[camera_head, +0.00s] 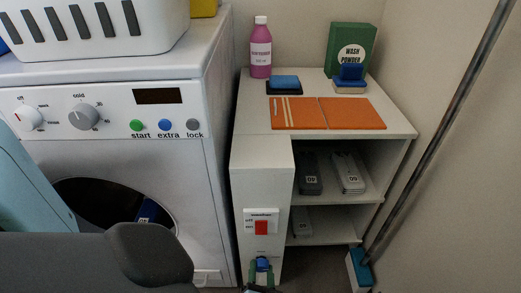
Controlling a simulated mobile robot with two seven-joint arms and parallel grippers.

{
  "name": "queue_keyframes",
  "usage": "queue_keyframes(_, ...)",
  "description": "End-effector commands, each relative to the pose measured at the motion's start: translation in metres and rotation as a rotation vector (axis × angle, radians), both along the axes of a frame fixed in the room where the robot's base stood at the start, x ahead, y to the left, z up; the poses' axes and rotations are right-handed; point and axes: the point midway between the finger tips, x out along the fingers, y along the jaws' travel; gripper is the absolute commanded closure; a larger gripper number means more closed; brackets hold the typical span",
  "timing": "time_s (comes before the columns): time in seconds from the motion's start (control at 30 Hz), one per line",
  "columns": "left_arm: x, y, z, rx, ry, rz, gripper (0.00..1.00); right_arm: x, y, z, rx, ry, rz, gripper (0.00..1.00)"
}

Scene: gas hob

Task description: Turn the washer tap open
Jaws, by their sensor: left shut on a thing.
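A small blue tap handle (263,263) sits low on the front of the narrow white panel, at the bottom edge of the view. My left gripper (262,271) is at it, with its green-tinted fingers on both sides, shut on the handle. The lower part of the gripper is cut off by the picture's edge. The tap's body is hidden and its turn angle is hard to tell. The white washing machine (180,160) stands to the left of the panel. My right gripper is not in view.
A red switch (261,227) is above the tap on the white panel (263,170). A metal pole (440,125) leans at the right.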

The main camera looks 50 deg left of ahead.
Motion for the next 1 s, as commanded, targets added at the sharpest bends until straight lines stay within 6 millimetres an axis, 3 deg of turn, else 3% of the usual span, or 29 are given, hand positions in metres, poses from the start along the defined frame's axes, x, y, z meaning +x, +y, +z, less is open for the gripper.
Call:
queue_keyframes(0.7, 0.0019, 0.0013, 0.001, 0.053, 0.056, 0.0, 0.8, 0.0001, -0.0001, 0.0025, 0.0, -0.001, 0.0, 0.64)
queue_keyframes(0.73, 0.0019, 0.0013, 0.001, 0.053, 0.056, 0.0, 0.56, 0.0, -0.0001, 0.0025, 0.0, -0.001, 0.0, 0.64)
queue_keyframes(0.9, 0.0014, 0.0009, 0.0007, 0.052, 0.056, 0.001, 0.36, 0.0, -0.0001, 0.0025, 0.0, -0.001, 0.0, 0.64)
queue_keyframes(1.0, 0.001, 0.0005, 0.0004, 0.051, 0.057, 0.001, 0.36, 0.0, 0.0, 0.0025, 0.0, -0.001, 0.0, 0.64)
